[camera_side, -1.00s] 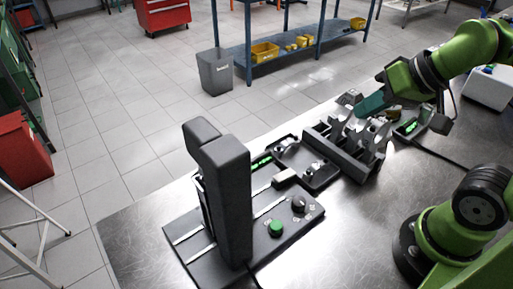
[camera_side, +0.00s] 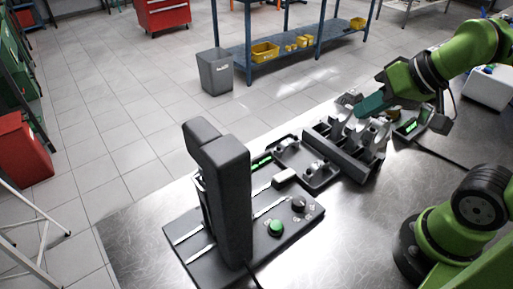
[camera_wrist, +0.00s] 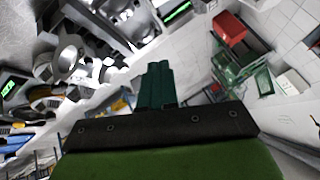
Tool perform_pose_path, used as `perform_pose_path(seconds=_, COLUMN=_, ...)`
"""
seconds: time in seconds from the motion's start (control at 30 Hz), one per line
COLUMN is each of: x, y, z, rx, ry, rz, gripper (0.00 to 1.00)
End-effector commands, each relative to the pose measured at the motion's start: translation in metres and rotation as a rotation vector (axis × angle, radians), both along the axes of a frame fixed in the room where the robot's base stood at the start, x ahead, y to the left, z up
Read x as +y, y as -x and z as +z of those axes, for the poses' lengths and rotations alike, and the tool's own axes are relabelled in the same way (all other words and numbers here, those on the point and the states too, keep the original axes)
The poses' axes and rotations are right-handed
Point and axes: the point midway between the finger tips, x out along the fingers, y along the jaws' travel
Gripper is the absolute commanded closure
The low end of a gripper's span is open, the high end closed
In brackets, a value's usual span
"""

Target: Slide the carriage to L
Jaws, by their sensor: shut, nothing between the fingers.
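A black press-like station (camera_side: 223,190) stands on a dark base plate (camera_side: 240,255) with light rails, a green button (camera_side: 275,228) and a dark knob (camera_side: 299,204). A small pale grey block (camera_side: 284,178) sits at the back right end of the rails; I cannot tell for sure whether it is the carriage. The letter L is not readable. My gripper (camera_side: 361,110) has teal fingers, shut and empty, over the grey engine block (camera_side: 345,150), well right of the station. The wrist view shows the shut fingers (camera_wrist: 158,66); I cannot make out the carriage there.
A dark tray (camera_side: 306,180) with metal parts lies between the station and the engine block. Small green displays show at the tray (camera_side: 261,162) and behind my gripper (camera_side: 411,126). The metal table's front middle is clear.

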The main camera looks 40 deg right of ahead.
Motion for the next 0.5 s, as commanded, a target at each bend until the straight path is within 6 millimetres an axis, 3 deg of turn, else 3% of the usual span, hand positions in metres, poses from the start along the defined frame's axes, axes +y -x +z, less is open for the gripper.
perform_pose_path(seconds=0.2, x=0.0, y=0.0, z=0.0, rx=0.0, ry=0.0, rz=0.0, gripper=0.98)
perform_pose_path(seconds=0.37, x=0.004, y=-0.002, z=-0.01, rx=0.043, ry=0.0, rz=0.018, gripper=0.74)
perform_pose_path(seconds=0.5, x=0.013, y=-0.026, z=-0.014, rx=0.119, ry=0.005, rz=0.054, gripper=0.53)
